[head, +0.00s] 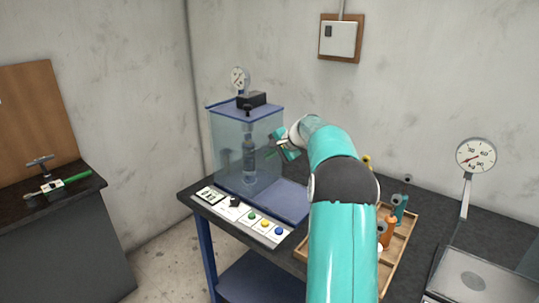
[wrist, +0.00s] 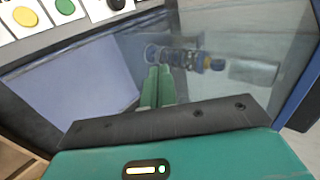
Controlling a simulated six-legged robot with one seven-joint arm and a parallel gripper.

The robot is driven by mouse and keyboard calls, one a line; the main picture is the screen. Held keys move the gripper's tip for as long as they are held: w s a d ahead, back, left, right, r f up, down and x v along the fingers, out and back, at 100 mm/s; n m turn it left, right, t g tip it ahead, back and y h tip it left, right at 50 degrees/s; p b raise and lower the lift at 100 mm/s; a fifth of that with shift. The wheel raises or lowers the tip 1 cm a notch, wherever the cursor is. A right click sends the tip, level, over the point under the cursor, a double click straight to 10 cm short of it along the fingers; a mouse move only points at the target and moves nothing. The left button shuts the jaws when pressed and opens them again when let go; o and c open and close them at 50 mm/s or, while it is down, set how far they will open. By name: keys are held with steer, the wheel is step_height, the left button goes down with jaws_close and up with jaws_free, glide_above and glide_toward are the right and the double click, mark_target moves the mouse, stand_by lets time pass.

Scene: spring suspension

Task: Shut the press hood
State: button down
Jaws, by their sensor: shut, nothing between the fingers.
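The press (head: 245,105) stands on the dark bench, with a blue top and a clear, box-like hood (head: 228,150) around its upright spring column (head: 249,160). A bare part of its blue base plate (head: 287,197) shows at the right. My gripper (head: 277,151) is at the right side of the hood. In the wrist view my green fingers (wrist: 157,88) are together and empty, pointing toward the clear panel (wrist: 290,50) and the spring column (wrist: 190,60) behind it. I cannot tell whether they touch the panel.
A panel with coloured buttons (head: 257,222) lies along the front of the press. A wooden tray (head: 399,250) with small parts is to the right, partly behind my arm. A dial gauge (head: 476,156) stands far right. A vise (head: 50,186) sits on another bench at left.

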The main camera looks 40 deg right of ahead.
steer(key=v, duration=1)
steer(key=shift+s, duration=0.15)
steer(key=s+a+r+n+g, duration=0.1)
steer(key=s+a+r+n, duration=0.3)
steer(key=a, duration=0.8)
steer(key=s+a+n+g, duration=0.2)
steer(key=s+a, duration=0.3)
steer(key=a, duration=0.7)
steer(key=s+a+f+n+h, duration=0.1)
steer(key=s+a+f+n, duration=0.3)
steer(key=s+a, duration=0.3)
steer(key=s+a+f+n+h, duration=0.1)
steer(key=s+a+f+n, duration=0.3)
steer(key=s, duration=1.2)
steer(key=a+f, duration=0.1)
steer(key=a, duration=0.3)
steer(key=shift+s+n+h, duration=0.25)
steer(key=shift+n+h, duration=0.05)
steer(key=shift+h, duration=0.1)
